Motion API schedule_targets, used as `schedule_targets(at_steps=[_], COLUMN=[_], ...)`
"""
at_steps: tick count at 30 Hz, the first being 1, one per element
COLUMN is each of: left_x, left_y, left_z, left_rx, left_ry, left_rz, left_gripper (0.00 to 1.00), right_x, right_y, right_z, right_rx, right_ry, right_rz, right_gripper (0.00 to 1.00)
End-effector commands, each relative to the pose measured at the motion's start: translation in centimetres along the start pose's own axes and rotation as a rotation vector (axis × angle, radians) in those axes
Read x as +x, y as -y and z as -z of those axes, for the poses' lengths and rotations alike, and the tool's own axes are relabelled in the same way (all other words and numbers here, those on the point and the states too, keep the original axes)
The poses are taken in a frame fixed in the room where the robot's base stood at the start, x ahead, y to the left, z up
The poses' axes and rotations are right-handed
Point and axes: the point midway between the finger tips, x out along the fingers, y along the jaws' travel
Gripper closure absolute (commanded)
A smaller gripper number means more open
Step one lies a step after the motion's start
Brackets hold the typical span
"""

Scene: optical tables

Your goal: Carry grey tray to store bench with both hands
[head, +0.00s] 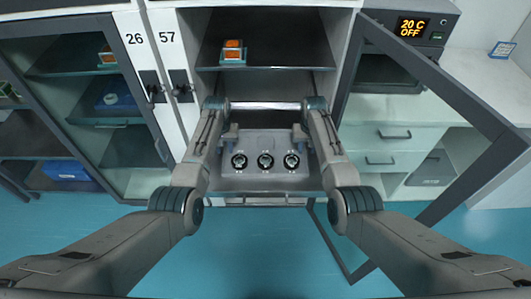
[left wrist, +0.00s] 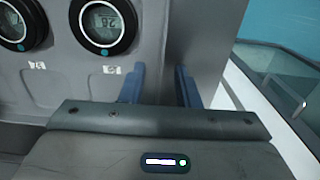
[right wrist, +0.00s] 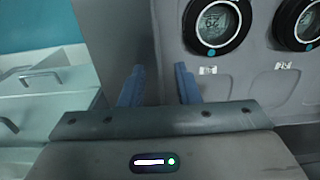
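The dials (left wrist: 104,24) also show close up in both wrist views. My left gripper (head: 230,136) is at the tray's left side and my right gripper (head: 299,136) at its right side. In the left wrist view its two blue fingers (left wrist: 160,85) stand a little apart at the tray's edge. The right wrist view shows the same for the right fingers (right wrist: 160,85). Whether the fingers press on the tray is unclear. The tray's underside is hidden.
A shelf (head: 285,55) behind the tray carries a small orange-topped item (head: 232,52). An open glass door (head: 440,70) juts out on the right. A closed glass cabinet (head: 130,165) stands on the left. A white drawer unit (head: 385,160) is beyond the door. Blue floor (head: 270,250) is clear below.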

Motion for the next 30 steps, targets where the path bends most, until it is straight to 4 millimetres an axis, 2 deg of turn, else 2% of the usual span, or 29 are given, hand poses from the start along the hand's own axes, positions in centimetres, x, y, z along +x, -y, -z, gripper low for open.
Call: schedule_targets(at_steps=[3, 8, 22, 30], left_x=[0.0, 0.0, -0.4, -2.5], left_y=[0.0, 0.0, 0.0, 0.0], left_z=[0.0, 0.0, 0.0, 0.0], left_rx=[0.000, 0.000, 0.000, 0.000], left_ry=[0.000, 0.000, 0.000, 0.000], left_rz=[0.000, 0.000, 0.000, 0.000], left_gripper=[0.71, 1.00, 1.00, 1.00], right_x=[0.0, 0.0, -0.4, -2.5], right_y=[0.0, 0.0, 0.0, 0.0], right_z=[0.0, 0.0, 0.0, 0.0], right_rx=[0.000, 0.000, 0.000, 0.000], right_ry=[0.000, 0.000, 0.000, 0.000], right_rz=[0.000, 0.000, 0.000, 0.000], right_gripper=[0.71, 1.00, 1.00, 1.00])
